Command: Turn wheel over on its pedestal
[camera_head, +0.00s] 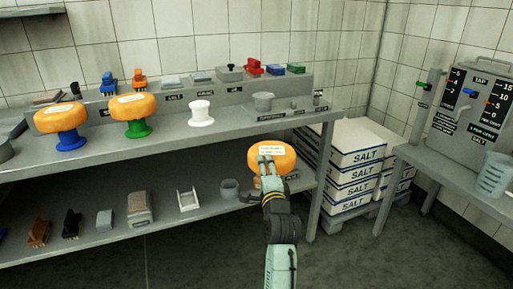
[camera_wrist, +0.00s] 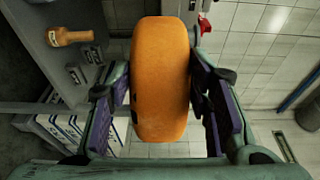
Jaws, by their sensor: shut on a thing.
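An orange cheese wheel (camera_head: 285,162) with a pale label on its face is held by my gripper (camera_head: 266,168), in front of the bench's right part. The label faces up and toward the head camera. In the wrist view the wheel (camera_wrist: 160,80) shows its rounded rim, with the purple-padded fingers of my gripper (camera_wrist: 160,100) shut on both sides. A white pedestal (camera_head: 201,114) on the bench is empty. Two more orange wheels sit on pedestals at the left: one wheel (camera_head: 61,115) on a blue pedestal (camera_head: 71,141), one wheel (camera_head: 133,107) on a green pedestal (camera_head: 138,129).
The bench (camera_head: 170,143) has a raised back ledge with small coloured blocks and tools. Stacked salt boxes (camera_head: 351,160) stand to the right. A side table (camera_head: 450,180) carries a tap panel and a jug (camera_head: 494,175).

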